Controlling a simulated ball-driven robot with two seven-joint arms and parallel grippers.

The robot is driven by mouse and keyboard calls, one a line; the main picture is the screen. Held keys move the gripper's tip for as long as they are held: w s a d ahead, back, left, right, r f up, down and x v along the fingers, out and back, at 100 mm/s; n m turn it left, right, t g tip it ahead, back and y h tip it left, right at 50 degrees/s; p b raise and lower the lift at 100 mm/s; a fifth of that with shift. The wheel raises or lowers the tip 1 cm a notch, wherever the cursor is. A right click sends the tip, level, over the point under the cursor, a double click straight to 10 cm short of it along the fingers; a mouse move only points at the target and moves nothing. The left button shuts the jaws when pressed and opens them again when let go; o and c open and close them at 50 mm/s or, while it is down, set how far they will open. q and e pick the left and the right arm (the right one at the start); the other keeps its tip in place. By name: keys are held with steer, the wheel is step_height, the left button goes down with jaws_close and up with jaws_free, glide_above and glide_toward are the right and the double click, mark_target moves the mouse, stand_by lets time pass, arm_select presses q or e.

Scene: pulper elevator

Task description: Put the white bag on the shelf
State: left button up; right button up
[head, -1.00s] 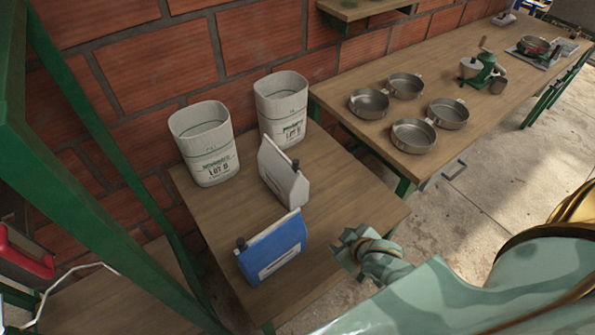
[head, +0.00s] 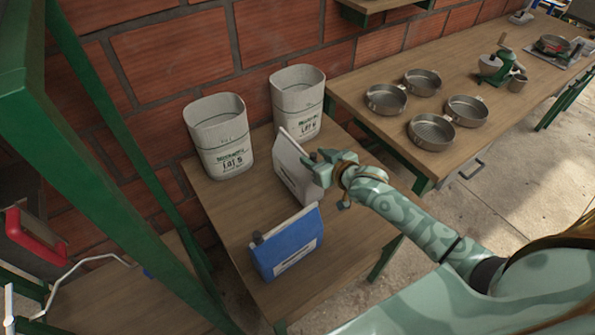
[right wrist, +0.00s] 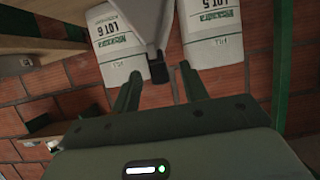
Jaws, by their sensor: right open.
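The white bag (head: 292,168) stands upright on the small wooden table, behind the blue bag (head: 287,243). My right gripper (head: 318,158) is open at the white bag's upper right side and hides part of it. In the right wrist view, the white bag (right wrist: 140,18) lies just beyond the open fingers, its black clip (right wrist: 157,69) lined up between them. I cannot tell whether the fingers touch it. A wooden shelf (head: 376,4) is fixed on the wall at the top. My left gripper is not in view.
Two white bins (head: 217,135) (head: 297,100) stand behind the bags against the brick wall. A long bench (head: 390,132) on the right carries several metal pans and a green grinder (head: 503,66). A green frame (head: 75,140) stands close on the left.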

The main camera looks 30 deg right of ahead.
steer(key=b, duration=0.2)
glide_above(298, 166)
steer(key=d, duration=0.2)
steer(key=shift+s+d+f, duration=0.15)
steer(key=shift+s+f, duration=0.3)
steer(key=shift+f, duration=0.25)
steer(key=shift+w, duration=0.4)
steer(key=shift+s, duration=0.1)
steer(key=shift+c, duration=0.6)
jaws_close()
